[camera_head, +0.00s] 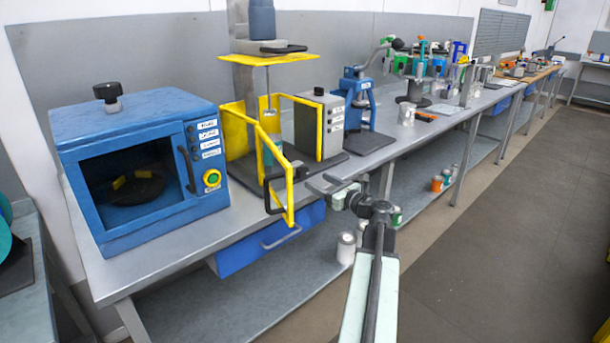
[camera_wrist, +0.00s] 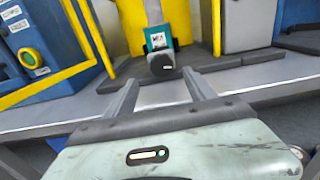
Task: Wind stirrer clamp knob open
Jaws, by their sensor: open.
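The stirrer (camera_head: 238,130) stands on the bench behind an open yellow guard frame. In the wrist view a teal clamp (camera_wrist: 157,38) with a white label sits low on its front. A dark round knob (camera_wrist: 163,63) sticks out from the clamp toward me; I take it to be the clamp knob. In the head view I cannot make out the knob clearly. My gripper (camera_head: 325,184) is open and empty in front of the bench, right of the guard. In the wrist view its two fingers (camera_wrist: 160,78) point at the knob, which lies beyond them, roughly centred and apart.
The yellow guard (camera_head: 288,200) with its black handle is close to the left of my gripper. A blue oven-like box (camera_head: 140,170) stands left, a grey control box (camera_head: 320,125) right. The bench edge and a blue drawer (camera_head: 268,240) are below. The aisle floor at right is clear.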

